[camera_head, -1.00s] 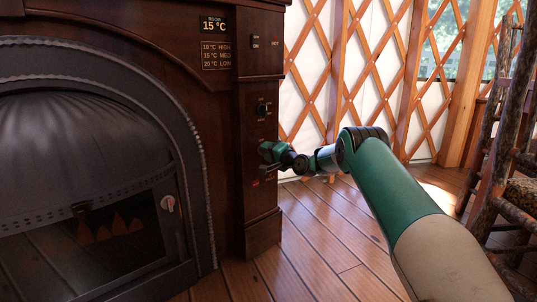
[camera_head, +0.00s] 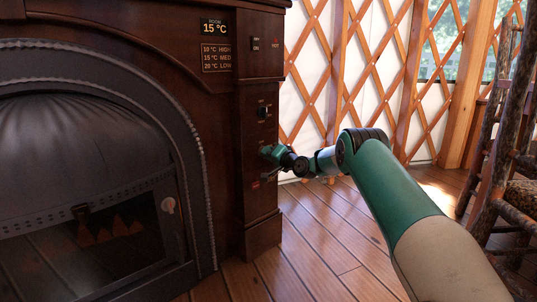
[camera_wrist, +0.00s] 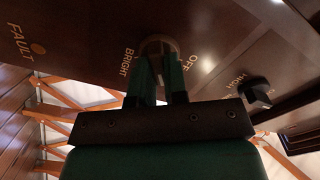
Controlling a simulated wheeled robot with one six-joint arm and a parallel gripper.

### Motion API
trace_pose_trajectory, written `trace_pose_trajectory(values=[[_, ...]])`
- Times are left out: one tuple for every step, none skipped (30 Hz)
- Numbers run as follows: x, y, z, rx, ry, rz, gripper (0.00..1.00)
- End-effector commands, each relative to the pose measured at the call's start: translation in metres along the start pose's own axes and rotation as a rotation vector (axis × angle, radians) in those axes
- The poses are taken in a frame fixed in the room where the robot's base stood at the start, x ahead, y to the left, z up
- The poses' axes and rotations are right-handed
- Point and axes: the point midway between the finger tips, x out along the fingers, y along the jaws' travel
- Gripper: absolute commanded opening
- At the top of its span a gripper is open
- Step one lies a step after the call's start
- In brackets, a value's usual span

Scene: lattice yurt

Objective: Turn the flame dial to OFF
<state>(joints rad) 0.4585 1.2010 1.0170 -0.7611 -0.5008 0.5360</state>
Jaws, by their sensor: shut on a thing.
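The flame dial (camera_wrist: 157,46) is a round dark knob on the dark wood panel in the wrist view, with the words OFF and BRIGHT printed beside it. My gripper (camera_wrist: 159,68) is shut on it, one green finger on each side. The fingers hide much of the dial, and I cannot tell exactly which mark it points to. In the head view my gripper (camera_head: 268,151) is at the stove's side column, and the dial is hidden behind it.
Another black knob (camera_head: 264,110), marked HIGH, sits above on the same column; the wrist view shows it at right (camera_wrist: 257,93). A red FAULT lamp (camera_head: 255,184) is below my gripper. A stove door (camera_head: 100,225) is at left, a log-frame chair (camera_head: 495,150) at right.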

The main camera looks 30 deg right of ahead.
Motion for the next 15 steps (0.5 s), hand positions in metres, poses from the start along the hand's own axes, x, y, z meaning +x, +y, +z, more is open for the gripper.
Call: trace_pose_trajectory(values=[[-0.0002, -0.0001, -0.0005, -0.04, 0.001, 0.001, 0.0], [-0.0002, -0.0002, -0.0005, -0.069, 0.001, 0.001, 0.0], [-0.0002, -0.0002, -0.0004, -0.107, 0.001, 0.001, 0.0], [-0.0003, -0.0003, -0.0004, -0.135, 0.001, 0.001, 0.0], [-0.0003, -0.0004, -0.0003, -0.164, 0.001, 0.001, 0.0], [-0.0003, -0.0004, -0.0002, -0.202, 0.001, 0.001, 0.0], [-0.0003, -0.0005, -0.0001, -0.231, 0.001, 0.001, 0.0], [-0.0003, -0.0005, 0.0, -0.259, 0.001, 0.001, 0.0], [-0.0003, -0.0005, 0.0001, -0.297, 0.001, 0.001, 0.0], [-0.0003, -0.0006, 0.0002, -0.326, 0.001, 0.001, 0.0], [-0.0003, -0.0006, 0.0003, -0.354, 0.001, 0.001, 0.0], [-0.0003, -0.0007, 0.0005, -0.392, 0.001, 0.001, 0.0], [-0.0004, -0.0008, 0.0005, -0.421, 0.001, 0.001, 0.0], [-0.0004, -0.0008, 0.0006, -0.449, 0.001, 0.001, 0.0], [-0.0003, -0.001, 0.0007, -0.487, 0.001, 0.001, 0.0]])
